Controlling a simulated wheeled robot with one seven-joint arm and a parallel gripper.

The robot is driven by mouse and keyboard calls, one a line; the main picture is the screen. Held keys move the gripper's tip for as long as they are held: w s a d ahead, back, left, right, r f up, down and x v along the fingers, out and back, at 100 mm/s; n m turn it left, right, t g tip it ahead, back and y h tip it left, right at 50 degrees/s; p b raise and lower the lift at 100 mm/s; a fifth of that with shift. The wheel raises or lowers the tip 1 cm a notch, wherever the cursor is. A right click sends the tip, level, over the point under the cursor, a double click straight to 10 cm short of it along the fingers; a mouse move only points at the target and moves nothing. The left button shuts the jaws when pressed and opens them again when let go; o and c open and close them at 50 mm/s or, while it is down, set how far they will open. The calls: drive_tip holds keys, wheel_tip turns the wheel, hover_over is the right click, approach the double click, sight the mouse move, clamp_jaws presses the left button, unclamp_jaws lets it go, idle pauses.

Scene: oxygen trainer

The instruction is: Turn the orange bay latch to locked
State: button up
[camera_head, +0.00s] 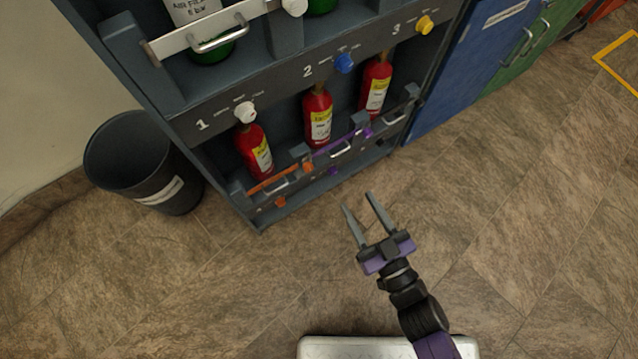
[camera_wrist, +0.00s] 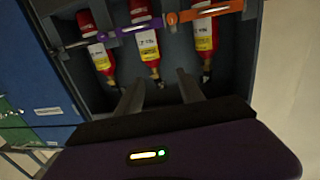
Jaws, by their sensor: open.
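An orange bar (camera_head: 274,184) with a metal handle runs across the front of lower bay 1, before a red cylinder (camera_head: 255,150). A small orange piece, perhaps the latch (camera_head: 308,167), sits at the bar's right end; another orange piece (camera_head: 280,202) is below the bar. In the wrist view the orange bar (camera_wrist: 208,11) is at the top right, with an orange round piece (camera_wrist: 171,18) at its left end. The latch's exact position is too small to tell. My gripper (camera_head: 357,202) is open and empty, apart from the rack, in front and to the right of the orange bar.
A purple bar (camera_head: 335,144) crosses bay 2, beside the orange one, before a red cylinder (camera_head: 318,117). Bay 3 holds another cylinder (camera_head: 376,86). A dark bin (camera_head: 140,160) stands left; floor in front is clear.

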drive_tip(key=n+y+b, duration=0.1)
drive_tip(key=y+b, duration=0.1)
drive_tip(key=b, duration=0.3)
approach(310, 170)
drive_tip(key=shift+g, duration=0.3)
drive_tip(key=shift+r+b+x, duration=0.15)
drive_tip(key=shift+b+x, duration=0.4)
drive_tip(key=shift+x, duration=1.55)
drive_tip(key=shift+r+b+x, duration=0.1)
drive_tip(key=shift+b+x, duration=0.45)
drive_tip(key=shift+x, duration=1.6)
drive_tip(key=shift+d, duration=0.1)
clamp_jaws()
